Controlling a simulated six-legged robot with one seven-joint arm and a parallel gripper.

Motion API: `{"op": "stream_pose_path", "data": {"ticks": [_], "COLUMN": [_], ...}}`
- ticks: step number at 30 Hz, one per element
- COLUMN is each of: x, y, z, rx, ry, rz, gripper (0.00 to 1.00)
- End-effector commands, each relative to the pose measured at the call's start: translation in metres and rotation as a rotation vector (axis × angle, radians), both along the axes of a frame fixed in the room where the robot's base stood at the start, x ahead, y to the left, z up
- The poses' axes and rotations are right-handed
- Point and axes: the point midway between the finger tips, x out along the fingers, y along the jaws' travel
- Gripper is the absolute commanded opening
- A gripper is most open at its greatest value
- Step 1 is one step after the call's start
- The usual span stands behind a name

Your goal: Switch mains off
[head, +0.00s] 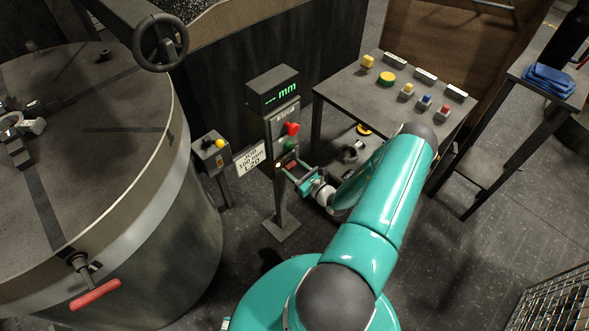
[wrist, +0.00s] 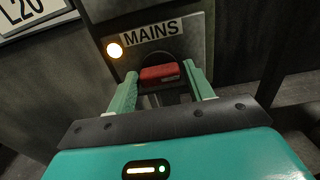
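The MAINS switch has a red handle (wrist: 160,73) set in a dark round recess in a grey panel (wrist: 190,35). An amber lamp (wrist: 114,50) glows beside the MAINS label (wrist: 150,32). My gripper (wrist: 161,80) is open, with one green finger on each side of the red handle and a small gap visible at both sides. Whether the fingertips reach past the handle's front is hard to tell.
Above the switch are a red knob (head: 292,129), a green button (head: 290,145) and a display (head: 273,88) reading "--- mm". A small box with a yellow button (head: 219,143) and a sign (head: 250,158) stand left, by a large drum (head: 130,230). A button table (head: 345,90) stands right.

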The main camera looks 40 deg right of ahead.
Motion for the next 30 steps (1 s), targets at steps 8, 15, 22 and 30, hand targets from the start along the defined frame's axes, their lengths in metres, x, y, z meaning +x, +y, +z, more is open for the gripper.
{"op": "stream_pose_path", "data": {"ticks": [8,15,22,30], "x": [-0.0004,-0.0004,-0.0005,-0.0006], "y": [0.0000,-0.0001,0.0000,0.0004], "z": [0.0000,0.0000,-0.0001,-0.0002], "rx": [-0.001,-0.041,-0.160,-0.393], "ry": [0.000,-0.001,-0.003,-0.011], "rz": [0.000,0.000,0.001,0.002], "gripper": [0.21,0.21,0.21,0.21]}}
